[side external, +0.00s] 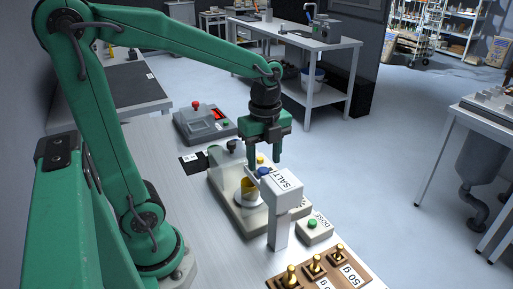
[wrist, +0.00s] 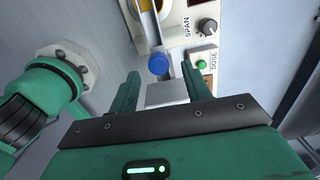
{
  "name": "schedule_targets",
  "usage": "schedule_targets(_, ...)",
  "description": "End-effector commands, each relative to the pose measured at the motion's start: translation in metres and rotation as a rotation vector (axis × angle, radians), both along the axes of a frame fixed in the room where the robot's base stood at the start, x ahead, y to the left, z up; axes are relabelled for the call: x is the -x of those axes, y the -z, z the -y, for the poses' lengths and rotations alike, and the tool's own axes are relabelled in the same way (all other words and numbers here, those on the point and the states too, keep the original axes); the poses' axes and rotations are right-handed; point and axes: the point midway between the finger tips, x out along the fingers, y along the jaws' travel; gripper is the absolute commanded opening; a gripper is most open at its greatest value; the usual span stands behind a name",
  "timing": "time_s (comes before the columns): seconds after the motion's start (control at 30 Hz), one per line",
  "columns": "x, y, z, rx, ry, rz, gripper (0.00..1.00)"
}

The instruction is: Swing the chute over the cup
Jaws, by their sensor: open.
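The pale salt hopper (side external: 283,203) stands on a post, with a SALT label on top. A blue knob (side external: 263,171) sits at its near-cup end, apparently on the chute; the chute itself is mostly hidden. My gripper (side external: 265,158) points down above the knob and is open and empty. In the wrist view the blue knob (wrist: 158,64) lies between the fingertips, below them; contact cannot be told. The cup shows partly at the top edge (wrist: 149,14).
A DOSE box (side external: 314,231) with a green button is right of the hopper. Brass weights (side external: 316,265) stand in a wooden block at the front. A grey box with a red button (side external: 204,124) is behind. The bench is clear at left front.

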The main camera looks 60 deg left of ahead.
Motion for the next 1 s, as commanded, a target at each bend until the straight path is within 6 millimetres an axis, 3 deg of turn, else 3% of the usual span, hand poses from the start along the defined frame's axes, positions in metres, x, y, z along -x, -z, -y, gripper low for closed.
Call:
schedule_targets(0.4, 0.000, -0.049, 0.000, 0.000, 0.001, 0.003, 0.48)
schedule_targets(1.0, 0.002, -0.055, 0.001, -0.001, -0.027, 0.010, 0.48)
